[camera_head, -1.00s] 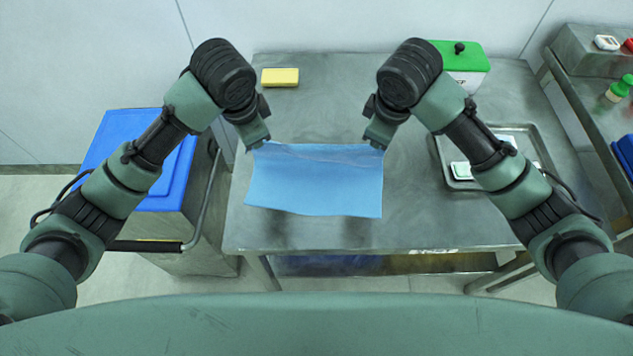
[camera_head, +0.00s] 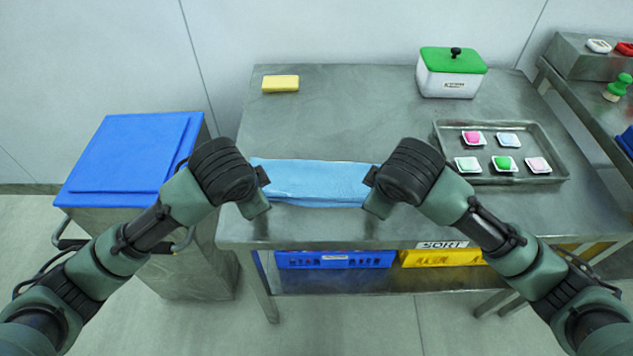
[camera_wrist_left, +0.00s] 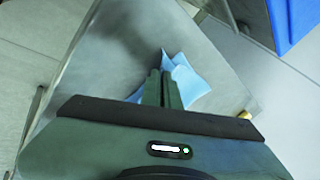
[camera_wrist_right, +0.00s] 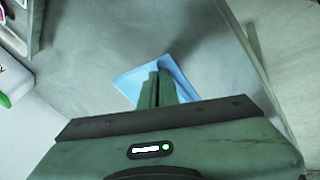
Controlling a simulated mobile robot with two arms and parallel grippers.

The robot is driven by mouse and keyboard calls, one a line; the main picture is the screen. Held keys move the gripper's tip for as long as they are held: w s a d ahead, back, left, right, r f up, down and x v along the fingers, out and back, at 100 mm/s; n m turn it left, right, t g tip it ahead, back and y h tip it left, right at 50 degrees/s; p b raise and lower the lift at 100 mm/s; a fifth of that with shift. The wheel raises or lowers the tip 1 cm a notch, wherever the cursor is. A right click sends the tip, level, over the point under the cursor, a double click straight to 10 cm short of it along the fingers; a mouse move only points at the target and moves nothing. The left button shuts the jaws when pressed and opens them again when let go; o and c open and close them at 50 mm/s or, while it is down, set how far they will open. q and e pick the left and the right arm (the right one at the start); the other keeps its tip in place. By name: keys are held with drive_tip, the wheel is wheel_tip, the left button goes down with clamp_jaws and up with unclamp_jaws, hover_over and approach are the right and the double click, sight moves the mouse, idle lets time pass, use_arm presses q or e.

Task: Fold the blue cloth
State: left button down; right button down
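The blue cloth (camera_head: 315,183) lies near the table's front edge as a narrow band, doubled over on itself. My left gripper (camera_head: 262,210) is at its near left corner, and my right gripper (camera_head: 370,210) is at its near right corner. In the left wrist view the fingers (camera_wrist_left: 164,75) are closed together, with cloth (camera_wrist_left: 188,82) showing around the tips. In the right wrist view the fingers (camera_wrist_right: 158,77) are also closed, with cloth (camera_wrist_right: 133,82) on both sides. Both appear shut on the cloth's edge; the pinch itself is partly hidden.
A yellow sponge (camera_head: 280,84) lies at the back left of the table. A white box with a green lid (camera_head: 452,62) stands at the back right. A metal tray (camera_head: 560,177) with several small dishes is at the right. A blue-lidded bin (camera_head: 130,150) stands left of the table.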

use_arm(q)
drive_tip(key=shift+a, duration=0.15)
use_arm(e)
drive_tip(key=shift+d+f, duration=0.1)
drive_tip(key=shift+d, duration=0.05)
use_arm(q)
drive_tip(key=c, duration=1.4)
unclamp_jaws()
use_arm(e)
drive_tip(key=c, duration=1.4)
unclamp_jaws()
use_arm(q)
drive_tip(key=shift+o, duration=0.4)
drive_tip(key=shift+s, duration=0.1)
use_arm(e)
drive_tip(key=shift+o, duration=0.4)
drive_tip(key=shift+s, duration=0.1)
use_arm(q)
drive_tip(key=shift+f, duration=0.1)
use_arm(e)
drive_tip(key=shift+s, duration=0.1)
use_arm(q)
drive_tip(key=v, duration=1)
drive_tip(key=shift+s, duration=0.6)
use_arm(e)
drive_tip(key=v, duration=1)
drive_tip(key=shift+s, duration=0.5)
